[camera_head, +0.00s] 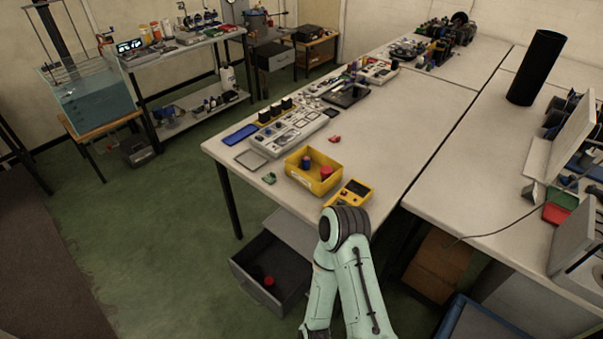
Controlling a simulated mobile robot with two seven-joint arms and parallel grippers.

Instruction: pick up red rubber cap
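Several small red things could be the red rubber cap, and I cannot tell for certain which one is. One round red piece (326,172) is in the yellow bin (301,181) on the table, beside a blue piece (306,162). A small red piece (335,139) lies on the tabletop behind the bin. Another red piece (269,281) lies in the open dark drawer (258,292) below the table. A pale green arm of mine is bent in front of the table at bottom centre. Its gripper is out of the picture, and my other gripper does not show.
Trays and tools (297,128) line the table's left side. The middle of the table (400,130) is clear. A black cylinder (535,68) stands at the right. Green floor is open at the left.

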